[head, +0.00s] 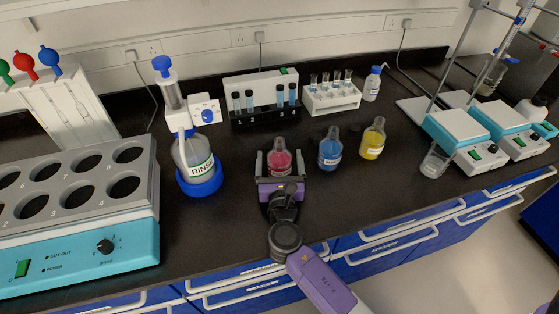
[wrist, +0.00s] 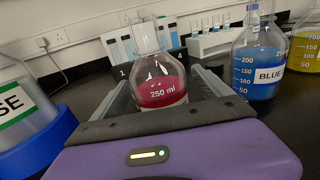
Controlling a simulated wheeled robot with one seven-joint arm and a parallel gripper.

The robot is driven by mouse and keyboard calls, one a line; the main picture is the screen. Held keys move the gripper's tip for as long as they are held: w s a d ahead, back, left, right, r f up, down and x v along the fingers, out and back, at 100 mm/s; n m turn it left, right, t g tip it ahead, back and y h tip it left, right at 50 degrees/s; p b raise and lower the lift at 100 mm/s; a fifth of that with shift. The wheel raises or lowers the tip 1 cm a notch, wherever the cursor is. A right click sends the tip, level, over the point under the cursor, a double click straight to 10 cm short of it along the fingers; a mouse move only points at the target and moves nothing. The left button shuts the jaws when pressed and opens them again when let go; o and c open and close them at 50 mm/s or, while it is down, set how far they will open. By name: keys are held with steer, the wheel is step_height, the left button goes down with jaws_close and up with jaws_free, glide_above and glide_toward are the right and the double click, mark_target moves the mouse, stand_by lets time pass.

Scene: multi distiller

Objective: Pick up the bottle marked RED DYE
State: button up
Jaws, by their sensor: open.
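The bottle of red liquid (head: 279,160) stands upright on the black bench, directly in front of my gripper (head: 279,161). In the wrist view the red bottle (wrist: 160,85) shows a "250 ml" mark; its lower part and most of its label are hidden behind my gripper's body. My gripper is open, with one finger on each side of the red bottle. I cannot tell whether either finger touches the glass.
A blue bottle (head: 330,150) and a yellow bottle (head: 373,139) stand to the right. A rinse bottle in a blue holder (head: 201,182) stands to the left. A black tube rack (head: 265,117) and a white tube rack (head: 332,100) are behind.

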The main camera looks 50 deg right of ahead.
steer(key=shift+x, duration=1.25)
jaws_close()
